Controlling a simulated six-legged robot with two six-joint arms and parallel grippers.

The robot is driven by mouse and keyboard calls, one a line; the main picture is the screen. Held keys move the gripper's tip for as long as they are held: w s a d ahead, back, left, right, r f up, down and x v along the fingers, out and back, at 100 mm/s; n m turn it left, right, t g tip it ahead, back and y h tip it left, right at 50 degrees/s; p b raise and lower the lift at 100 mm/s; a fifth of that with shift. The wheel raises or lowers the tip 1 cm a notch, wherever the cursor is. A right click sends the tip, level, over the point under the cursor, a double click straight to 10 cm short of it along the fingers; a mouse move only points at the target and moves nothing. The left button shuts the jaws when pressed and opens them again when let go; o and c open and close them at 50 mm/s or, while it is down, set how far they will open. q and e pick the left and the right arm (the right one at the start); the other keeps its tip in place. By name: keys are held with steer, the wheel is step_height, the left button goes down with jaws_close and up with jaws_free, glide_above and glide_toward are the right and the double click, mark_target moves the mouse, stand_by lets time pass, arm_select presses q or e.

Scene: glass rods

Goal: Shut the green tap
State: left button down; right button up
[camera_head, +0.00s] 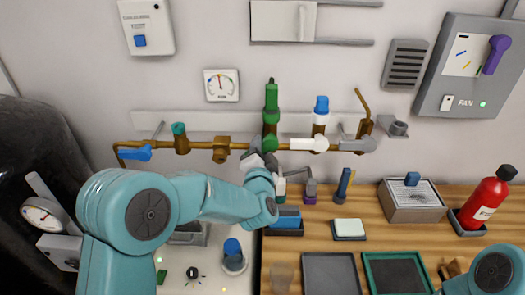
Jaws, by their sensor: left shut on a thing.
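The green tap (270,141) sits on the brown pipe at the back wall, below an upright green fitting (271,96). My left arm reaches up from the lower left. My left gripper (262,160) is at the front and lower side of the green tap, shut on it. The gripper and wrist hide part of the tap, so how its handle is turned is hard to tell. My right arm shows only at the lower right corner; its gripper is not visible.
On the same pipe are a blue handle (138,153) at left and a white handle (308,145) just right of the green tap. A gauge (221,85) hangs above. The wooden bench holds trays, a grey box (412,205) and a red extinguisher (486,200).

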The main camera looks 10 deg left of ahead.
arm_select(q)
steer(key=m, duration=0.2)
steer(key=r+m+p, duration=0.1)
steer(key=m, duration=0.1)
steer(key=shift+s+a+r, duration=0.1)
steer(key=shift+a+r, duration=0.1)
steer(key=shift+r+m+p, duration=0.15)
steer(key=shift+m+p, duration=0.15)
steer(key=shift+m, duration=0.5)
steer(key=shift+r+m+p, duration=0.15)
steer(key=shift+m+p, duration=0.1)
steer(key=shift+m, duration=0.55)
steer(key=c, duration=0.9)
jaws_free()
